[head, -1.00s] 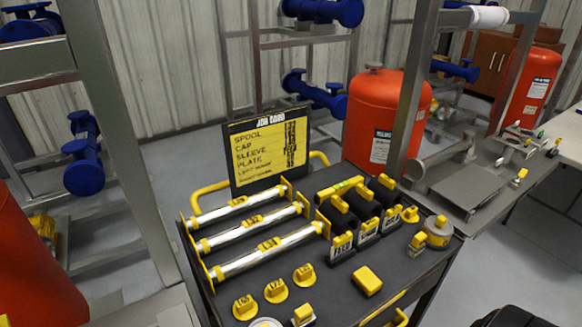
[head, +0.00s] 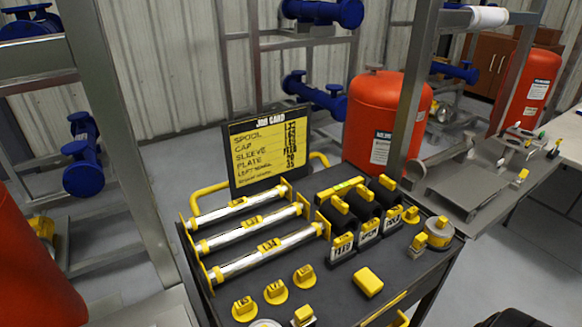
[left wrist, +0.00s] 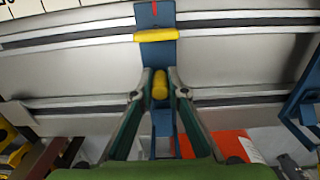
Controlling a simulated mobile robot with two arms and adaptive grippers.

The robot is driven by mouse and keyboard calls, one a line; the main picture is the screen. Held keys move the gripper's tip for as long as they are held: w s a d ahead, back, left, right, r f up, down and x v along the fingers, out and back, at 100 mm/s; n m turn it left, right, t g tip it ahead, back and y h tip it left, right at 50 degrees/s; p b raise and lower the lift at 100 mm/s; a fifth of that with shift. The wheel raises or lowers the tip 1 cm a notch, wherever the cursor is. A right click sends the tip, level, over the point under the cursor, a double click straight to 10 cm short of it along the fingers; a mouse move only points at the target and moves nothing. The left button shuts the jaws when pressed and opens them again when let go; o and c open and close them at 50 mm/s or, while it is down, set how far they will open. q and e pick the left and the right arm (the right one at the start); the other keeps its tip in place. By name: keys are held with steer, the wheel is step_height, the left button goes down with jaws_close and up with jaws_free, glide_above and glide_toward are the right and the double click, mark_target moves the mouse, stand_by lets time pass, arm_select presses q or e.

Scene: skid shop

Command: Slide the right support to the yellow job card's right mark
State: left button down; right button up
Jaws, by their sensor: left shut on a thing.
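In the left wrist view, my left gripper (left wrist: 160,88) is shut on the yellow knob (left wrist: 160,76) of a blue support (left wrist: 158,52). The support straddles two dark-edged rails and carries a yellow bar and a red pointer (left wrist: 155,7) at its top end. Another blue support (left wrist: 304,108) shows partly at the right edge. I cannot tell from this view which is the right support. A pale scale strip (left wrist: 50,6) is at the top left. The yellow job card (head: 270,150) stands behind the cart in the head view; its lowest line is too blurred to read. My right gripper is not in view.
In the head view, a dark cart (head: 335,287) holds several silver spools (head: 250,236), black sleeves (head: 342,245) and yellow caps (head: 276,291). A red tank (head: 385,110) stands behind it. A grey bench (head: 470,190) is at the right. A red object (left wrist: 215,144) lies below the rails in the wrist view.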

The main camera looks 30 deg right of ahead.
arm_select(q)
steer(key=shift+a, duration=0.8)
steer(key=c, duration=2)
jaws_free()
steer(key=shift+r, duration=0.1)
step_height(320, 180, up, 7)
steer(key=p, duration=0.3)
steer(key=shift+d, duration=0.1)
